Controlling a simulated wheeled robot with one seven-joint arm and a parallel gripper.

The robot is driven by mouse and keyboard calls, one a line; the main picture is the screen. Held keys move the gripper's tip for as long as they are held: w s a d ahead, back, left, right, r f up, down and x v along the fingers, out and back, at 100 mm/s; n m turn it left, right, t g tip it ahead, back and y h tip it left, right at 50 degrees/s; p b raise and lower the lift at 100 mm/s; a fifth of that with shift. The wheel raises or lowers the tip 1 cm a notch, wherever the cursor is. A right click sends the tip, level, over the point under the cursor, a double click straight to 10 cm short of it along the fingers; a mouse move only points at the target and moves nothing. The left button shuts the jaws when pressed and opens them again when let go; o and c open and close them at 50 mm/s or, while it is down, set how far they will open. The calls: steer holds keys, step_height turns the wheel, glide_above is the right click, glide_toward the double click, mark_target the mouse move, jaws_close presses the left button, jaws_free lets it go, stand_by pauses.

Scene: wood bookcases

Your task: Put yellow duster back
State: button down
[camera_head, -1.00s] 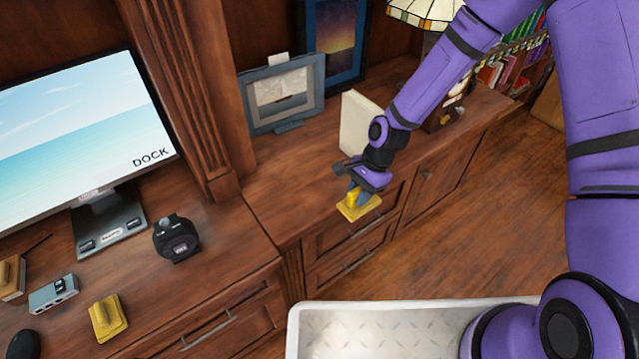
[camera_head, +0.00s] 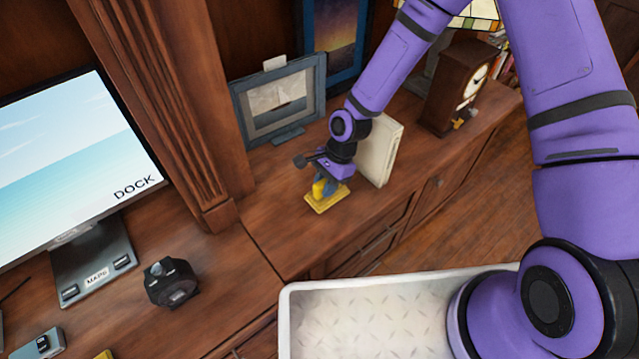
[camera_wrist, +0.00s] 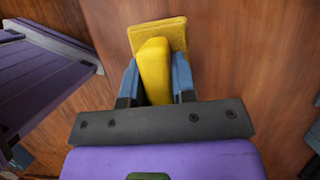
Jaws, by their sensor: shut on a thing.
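The yellow duster (camera_head: 325,204) has a flat yellow base and an upright yellow grip. My gripper (camera_head: 325,186) is shut on that grip, with the flat base facing down, at the wooden cabinet top (camera_head: 285,236) between the picture frame and the white book. I cannot tell whether the base touches the wood. In the wrist view the duster (camera_wrist: 156,60) sits between the two blue-grey fingers of my gripper (camera_wrist: 155,85). Another yellow object (camera_head: 104,354) shows only as a sliver at the bottom edge of the head view.
A grey picture frame (camera_head: 278,103) stands behind the duster, and a white book (camera_head: 381,150) stands upright to its right. A wooden clock (camera_head: 462,85) is farther right. A black device (camera_head: 171,283) and a monitor (camera_head: 75,170) are left. A white tray (camera_head: 400,276) is in front.

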steer(key=shift+f, duration=1.75)
steer(key=shift+f, duration=0.1)
steer(key=c, duration=0.9)
jaws_free()
